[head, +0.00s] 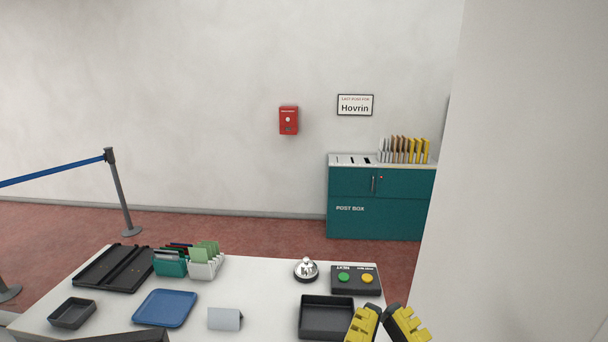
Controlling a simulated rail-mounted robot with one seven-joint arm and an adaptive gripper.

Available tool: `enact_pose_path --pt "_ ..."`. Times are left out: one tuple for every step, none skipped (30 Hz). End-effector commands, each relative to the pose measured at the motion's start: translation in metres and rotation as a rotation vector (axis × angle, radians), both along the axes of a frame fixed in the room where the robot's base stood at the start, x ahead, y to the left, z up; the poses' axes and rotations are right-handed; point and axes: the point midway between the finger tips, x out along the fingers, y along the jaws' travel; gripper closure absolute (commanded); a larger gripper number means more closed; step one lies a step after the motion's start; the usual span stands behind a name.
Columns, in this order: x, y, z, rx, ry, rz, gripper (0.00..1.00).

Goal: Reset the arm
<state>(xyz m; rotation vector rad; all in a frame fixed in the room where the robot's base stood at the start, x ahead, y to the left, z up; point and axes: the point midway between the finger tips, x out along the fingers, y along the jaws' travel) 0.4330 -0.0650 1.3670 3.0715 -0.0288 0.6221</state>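My gripper (386,322) shows at the bottom right of the head view as two yellow and black fingers, partly cut off by the lower edge. A narrow gap shows between the fingers, but how far they are open is unclear. I see nothing held between them.
The white counter (265,271) also carries a silver bell (306,269), blue tray (165,308), grey folded stand (225,319), small dark tray (73,312), black divided tray (114,268) and card holders (205,265). A teal post box (376,212) stands behind. A wall (520,170) rises at right.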

Motion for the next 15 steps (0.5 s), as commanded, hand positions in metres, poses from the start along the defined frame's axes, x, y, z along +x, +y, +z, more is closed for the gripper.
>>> enact_pose_path --pt "0.000 -0.002 0.005 0.000 0.043 -0.013 1.00" --pt "0.001 -0.002 0.020 0.000 0.039 -0.010 1.00" --pt "0.001 -0.002 0.032 0.000 0.039 -0.009 1.00" --pt "0.001 -0.002 0.040 0.001 0.038 -0.009 1.00" --pt "0.001 -0.002 0.049 0.001 0.038 -0.009 1.00" --pt "0.002 -0.002 0.060 0.002 0.038 -0.008 1.00" --pt "0.002 -0.001 0.069 0.003 0.038 -0.008 1.00" --pt "0.002 -0.001 0.079 0.003 0.038 -0.007 1.00" --pt "0.002 -0.001 0.092 0.003 0.038 -0.007 1.00" --pt "0.002 -0.001 0.103 0.004 0.038 -0.006 1.00" --pt "0.002 -0.001 0.116 0.004 0.037 -0.006 1.00" --pt "0.002 -0.001 0.132 0.005 0.037 -0.006 1.00" --pt "0.002 -0.001 0.146 0.006 0.037 -0.005 1.00" --pt "0.002 -0.001 0.159 0.007 0.037 -0.005 1.00" --pt "0.002 -0.001 0.178 0.008 0.037 -0.005 1.00"
